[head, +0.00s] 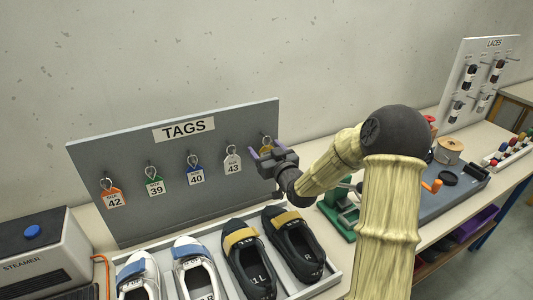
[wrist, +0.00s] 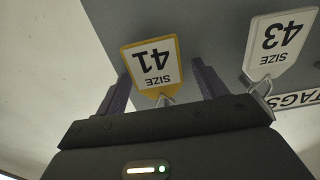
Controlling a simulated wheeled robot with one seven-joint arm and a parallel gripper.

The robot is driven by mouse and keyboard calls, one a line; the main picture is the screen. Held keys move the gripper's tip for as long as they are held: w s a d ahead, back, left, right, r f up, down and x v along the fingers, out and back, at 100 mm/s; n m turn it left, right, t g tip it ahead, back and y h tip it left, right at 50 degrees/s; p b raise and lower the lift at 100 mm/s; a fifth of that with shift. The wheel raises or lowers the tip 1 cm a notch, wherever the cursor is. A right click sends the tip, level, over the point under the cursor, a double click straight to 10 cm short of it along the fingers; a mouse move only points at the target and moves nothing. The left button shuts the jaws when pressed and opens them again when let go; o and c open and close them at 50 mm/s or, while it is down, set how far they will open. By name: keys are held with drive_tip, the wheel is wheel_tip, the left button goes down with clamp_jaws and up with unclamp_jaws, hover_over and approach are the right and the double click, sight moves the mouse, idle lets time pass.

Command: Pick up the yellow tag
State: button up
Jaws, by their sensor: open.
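The yellow tag (wrist: 153,66) reads SIZE 41 and appears upside down in the wrist view, with its metal ring partly showing below it. It lies between the two purple fingers of my open gripper (wrist: 160,88), with space on both sides. In the head view the yellow tag (head: 266,143) shows only in part at the right end of the grey TAGS board (head: 125,160), behind my gripper (head: 262,156). I cannot tell how deep it sits between the fingers.
The white 43 tag (head: 232,160) hangs just left of the yellow one. Blue (head: 195,174), green (head: 155,186) and orange (head: 113,197) tags hang further left. Below stands a tray (head: 325,281) with shoes (head: 293,245). A steamer (head: 42,255) stands at the left.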

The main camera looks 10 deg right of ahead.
drive_tip(key=c, duration=1.1)
drive_tip(key=shift+r, duration=0.15)
drive_tip(key=shift+r, duration=0.65)
drive_tip(key=b+v, duration=1)
drive_tip(key=v, duration=0.8)
drive_tip(key=shift+f, duration=0.15)
